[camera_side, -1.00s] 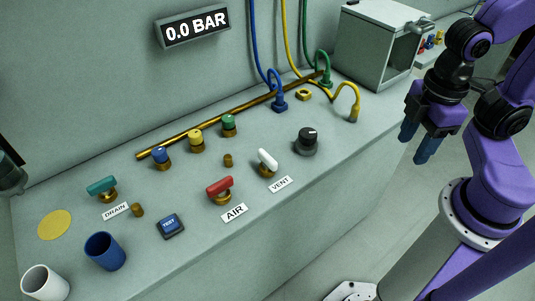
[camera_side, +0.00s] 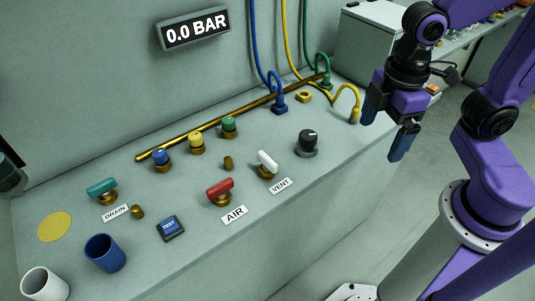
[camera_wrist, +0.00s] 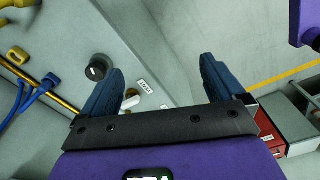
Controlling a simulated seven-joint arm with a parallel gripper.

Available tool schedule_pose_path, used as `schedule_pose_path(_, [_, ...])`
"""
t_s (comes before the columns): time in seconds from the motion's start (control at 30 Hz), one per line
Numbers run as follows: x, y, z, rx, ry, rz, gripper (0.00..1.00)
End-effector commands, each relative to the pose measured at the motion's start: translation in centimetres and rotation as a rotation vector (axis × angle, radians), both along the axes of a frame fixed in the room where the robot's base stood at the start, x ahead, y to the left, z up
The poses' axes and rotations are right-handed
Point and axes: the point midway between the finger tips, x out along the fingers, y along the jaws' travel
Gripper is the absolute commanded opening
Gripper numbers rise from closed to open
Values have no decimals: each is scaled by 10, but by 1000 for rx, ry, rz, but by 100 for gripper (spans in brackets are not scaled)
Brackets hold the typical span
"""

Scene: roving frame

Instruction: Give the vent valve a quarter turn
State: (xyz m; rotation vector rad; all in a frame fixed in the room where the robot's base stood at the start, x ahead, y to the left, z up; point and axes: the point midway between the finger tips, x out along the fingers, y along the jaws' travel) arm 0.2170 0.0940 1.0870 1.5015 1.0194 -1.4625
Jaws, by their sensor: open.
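The vent valve (camera_side: 267,161) has a white handle on a brass base and stands on the bench behind the VENT label (camera_side: 280,186). In the wrist view its white handle (camera_wrist: 131,100) shows between my fingers, nearer the left one, partly hidden by that finger and the gripper body. My gripper (camera_side: 388,130) is open and empty. It hangs in the air to the right of the valve, past the black knob, well apart from it. The fingers are blue.
The red AIR valve (camera_side: 220,189) stands left of the vent valve, the black knob (camera_side: 307,142) right of it. A small brass peg (camera_side: 228,162) is behind. Yellow (camera_side: 353,112) and blue (camera_side: 279,100) hose ends stand farther back. The gauge (camera_side: 192,28) reads 0.0 BAR.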

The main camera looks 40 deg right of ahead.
Motion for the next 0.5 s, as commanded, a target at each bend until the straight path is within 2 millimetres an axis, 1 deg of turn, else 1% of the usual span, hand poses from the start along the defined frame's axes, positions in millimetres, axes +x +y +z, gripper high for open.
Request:
schedule_pose_path(0.03, [13,11,3,-2,0,18,96])
schedule_pose_path(0.1, [29,23,7,-5,1,50,96])
schedule_pose_path(0.5, [117,87,24,-17,4,226,96])
